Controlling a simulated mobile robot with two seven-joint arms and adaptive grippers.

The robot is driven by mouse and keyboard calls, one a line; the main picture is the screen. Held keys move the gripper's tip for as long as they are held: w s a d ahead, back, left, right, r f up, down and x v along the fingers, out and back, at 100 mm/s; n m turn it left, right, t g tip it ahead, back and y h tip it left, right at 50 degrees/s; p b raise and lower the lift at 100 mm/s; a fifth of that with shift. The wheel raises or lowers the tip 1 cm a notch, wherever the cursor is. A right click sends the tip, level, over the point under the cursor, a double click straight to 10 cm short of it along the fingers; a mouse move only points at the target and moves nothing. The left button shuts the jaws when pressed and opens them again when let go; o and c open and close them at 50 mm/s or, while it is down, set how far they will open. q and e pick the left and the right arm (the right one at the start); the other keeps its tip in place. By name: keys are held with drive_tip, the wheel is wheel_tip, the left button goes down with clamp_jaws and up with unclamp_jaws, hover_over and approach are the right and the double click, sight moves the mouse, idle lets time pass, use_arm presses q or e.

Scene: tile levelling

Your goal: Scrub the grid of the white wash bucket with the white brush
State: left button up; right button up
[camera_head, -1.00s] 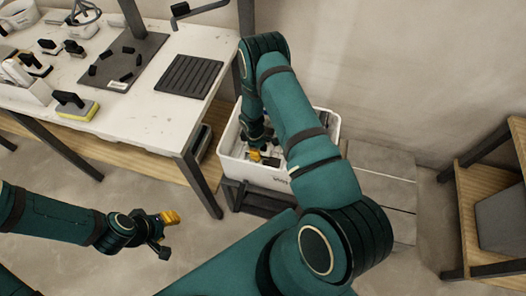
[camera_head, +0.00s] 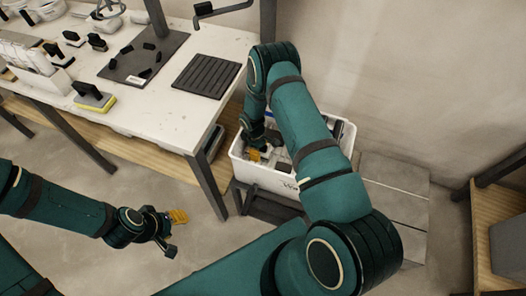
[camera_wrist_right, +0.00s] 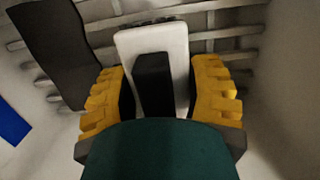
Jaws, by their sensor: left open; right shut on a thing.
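The white wash bucket (camera_head: 266,178) stands on a low dark stand beside the table. My right arm reaches over it and partly hides it. My right gripper (camera_head: 257,154) is down inside the bucket. In the right wrist view my right gripper (camera_wrist_right: 165,95) has its yellow fingers shut on the black handle of the white brush (camera_wrist_right: 158,38). The pale grid (camera_wrist_right: 225,38) lies right behind the brush; I cannot tell whether they touch. My left gripper (camera_head: 176,231) is open and empty above the floor at lower left.
A dark flat piece (camera_wrist_right: 55,45) and a blue patch (camera_wrist_right: 12,123) also show in the right wrist view. The white table (camera_head: 165,108) holds a ridged black mat (camera_head: 206,75), a yellow-edged black-handled float (camera_head: 93,97) and other tools. A wooden shelf (camera_head: 495,235) stands at right.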

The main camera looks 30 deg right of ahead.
sight(282, 155)
drive_tip(key=shift+s+d+p, duration=0.4)
drive_tip(key=shift+s+d, duration=0.95)
drive_tip(key=shift+s, duration=0.3)
drive_tip(key=shift+s+d+p, duration=0.35)
drive_tip(key=shift+s+d, duration=1)
drive_tip(key=shift+s, duration=0.25)
drive_tip(key=shift+w+d+b, duration=0.65)
drive_tip(key=shift+w+d, duration=0.55)
drive_tip(key=shift+d, duration=0.05)
drive_tip(key=shift+w+d, duration=1.15)
drive_tip(key=shift+d, duration=0.05)
drive_tip(key=shift+w+a, duration=1.35)
drive_tip(key=shift+w, duration=0.2)
drive_tip(key=shift+w+a, duration=1.3)
drive_tip(key=shift+w, duration=0.2)
drive_tip(key=shift+s, duration=0.1)
